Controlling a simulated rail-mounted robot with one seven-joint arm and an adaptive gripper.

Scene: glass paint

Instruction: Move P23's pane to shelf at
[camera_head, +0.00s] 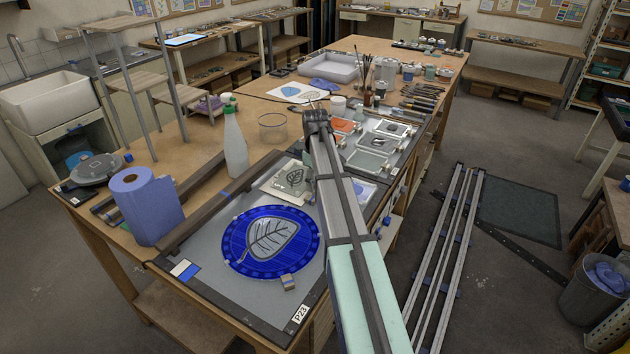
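The label P23 (300,314) is at the front right corner of a grey work board on the near table. On this board lies a round blue pane (236,244) with a grey leaf shape in its middle. A small tan block touches its front edge. My arm reaches from the bottom over the right side of the board. My gripper (317,118) seems to be the dark end of the arm, beyond the pane and above the table. Its fingers are too small to make out, and I see nothing clearly held. A wooden stepped rack with shelves (136,80) stands at the back left.
A blue paper roll (147,206), a white bottle (235,145) and a glass jar (272,127) stand behind the board. A leaf plate (290,181) lies beyond the pane. Trays (385,135) and brushes fill the right side. Floor rails (445,255) run along the right.

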